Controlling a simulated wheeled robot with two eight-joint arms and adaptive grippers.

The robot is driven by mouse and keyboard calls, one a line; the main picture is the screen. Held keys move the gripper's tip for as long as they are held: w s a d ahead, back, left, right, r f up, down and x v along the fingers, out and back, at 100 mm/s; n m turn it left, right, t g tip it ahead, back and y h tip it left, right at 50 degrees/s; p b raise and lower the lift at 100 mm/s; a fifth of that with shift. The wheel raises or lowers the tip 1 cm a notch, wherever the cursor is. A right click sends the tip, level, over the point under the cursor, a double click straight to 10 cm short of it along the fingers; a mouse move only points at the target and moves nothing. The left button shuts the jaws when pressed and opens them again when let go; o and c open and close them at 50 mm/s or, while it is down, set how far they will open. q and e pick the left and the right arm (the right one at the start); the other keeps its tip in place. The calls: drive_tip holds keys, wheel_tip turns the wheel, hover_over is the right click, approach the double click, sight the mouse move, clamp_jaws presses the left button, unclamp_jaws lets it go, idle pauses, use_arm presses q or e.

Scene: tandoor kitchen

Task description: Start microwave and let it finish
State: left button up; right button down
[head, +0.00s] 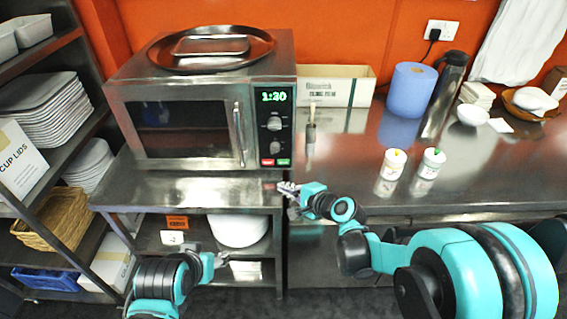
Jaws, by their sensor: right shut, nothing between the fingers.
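The steel microwave (185,82) stands on the metal counter at the left, with its door shut. Its green display (274,96) reads 1:20. Below the display are two round dials. At the panel's bottom are a red button (267,162) and a green button (284,162). My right gripper (284,188) is shut and empty, just below and in front of these buttons, apart from them. My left gripper (222,260) is low, in front of the shelf under the counter; its fingers are too small to read.
A round tray (190,62) lies on top of the microwave. A vertical door handle (239,135) stands out at the door's right. Two small jars, a blue roll (408,90) and a dark flask (447,90) stand to the right. The counter front (340,180) is clear.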

sight(283, 162)
drive_tip(key=w, duration=0.7)
drive_tip(key=shift+w, duration=0.35)
drive_tip(key=shift+w, duration=0.1)
idle(1.0)
drive_tip(key=shift+w, duration=0.3)
